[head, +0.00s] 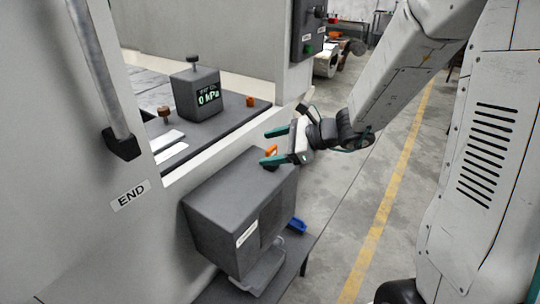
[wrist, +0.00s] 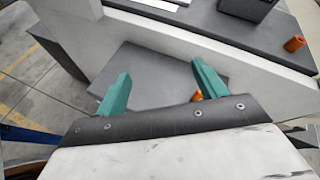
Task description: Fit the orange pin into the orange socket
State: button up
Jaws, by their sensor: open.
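A small orange piece (head: 271,150) shows above the top of the grey box, beside my lower finger in the head view. In the wrist view it peeks out at the base of the right finger (wrist: 197,97), mostly hidden. A short orange cylinder (head: 250,101) stands upright near the right end of the dark shelf; it also shows at the upper right of the wrist view (wrist: 294,44). I cannot tell for certain which is pin and which is socket. My gripper (head: 274,145), with teal fingers, is open and empty above the box; its fingers also show in the wrist view (wrist: 160,72).
The grey box (head: 222,205) stands on a low dark table, with a blue item (head: 297,226) beside it. A dark gauge block (head: 196,98) reading 0 kPa and a brown knob (head: 164,113) stand on the dark shelf. A white wall ledge separates shelf and box. Floor at right is clear.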

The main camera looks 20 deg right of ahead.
aim_at(273, 153)
jog(key=w+d+f+m+t+h, duration=0.1)
jog(key=w+d+f+m, duration=0.1)
jog(key=w+d+f+m+t, duration=0.1)
jog(key=w+d+f+m, duration=0.1)
jog(key=w+d+f+m+t+h, duration=0.1)
jog(key=d+f+m, duration=0.1)
jog(key=m, duration=0.1)
jog(key=shift+w+d+f+h, duration=0.3)
jog(key=shift+w+f, duration=0.3)
jog(key=shift+w, duration=0.05)
jog(key=x, duration=0.7)
jog(key=shift+s+a+f, duration=0.1)
jog(key=shift+a, duration=0.15)
jog(key=c, duration=1.1)
